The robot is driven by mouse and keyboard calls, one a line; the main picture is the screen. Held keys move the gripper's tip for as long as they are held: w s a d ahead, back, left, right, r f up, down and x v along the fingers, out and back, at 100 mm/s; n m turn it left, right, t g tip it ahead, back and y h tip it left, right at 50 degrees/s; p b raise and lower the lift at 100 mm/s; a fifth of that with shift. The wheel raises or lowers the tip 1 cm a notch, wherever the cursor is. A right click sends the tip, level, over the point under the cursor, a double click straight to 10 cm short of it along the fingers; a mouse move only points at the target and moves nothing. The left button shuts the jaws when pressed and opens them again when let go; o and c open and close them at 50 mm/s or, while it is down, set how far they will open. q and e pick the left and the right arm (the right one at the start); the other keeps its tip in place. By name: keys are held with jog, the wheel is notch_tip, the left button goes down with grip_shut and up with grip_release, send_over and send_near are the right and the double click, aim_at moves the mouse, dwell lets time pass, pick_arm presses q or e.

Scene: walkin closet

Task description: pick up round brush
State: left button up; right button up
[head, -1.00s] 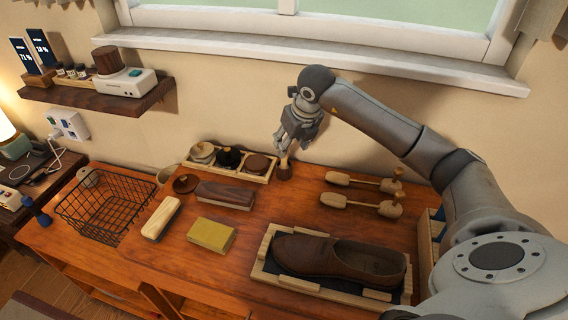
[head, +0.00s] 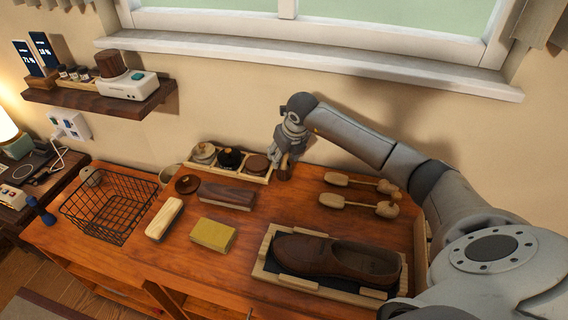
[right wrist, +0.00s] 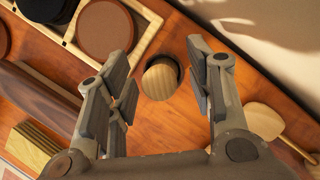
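The round brush (head: 284,173) stands upright at the back of the wooden table, just right of the tin tray. In the right wrist view its round light-wood top (right wrist: 160,77) shows between my fingers, with a dark rim around it. My right gripper (head: 285,158) is over the brush, pointing down. In the right wrist view the fingers of the gripper (right wrist: 162,95) are wide apart, one on each side of the brush, with gaps to it. My left gripper is not in view.
A tray (head: 230,173) with round tins is close left of the brush. Two shoe trees (head: 358,205) lie to the right. A brown shoe (head: 335,262) sits in a tray in front. A long brush (head: 227,195), a yellow block (head: 212,235) and a wire basket (head: 108,212) are left.

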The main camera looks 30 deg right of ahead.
jog(key=c, duration=0.9)
jog(key=shift+r, duration=0.1)
jog(key=shift+r+b, duration=2.05)
jog(key=shift+r, duration=6.9)
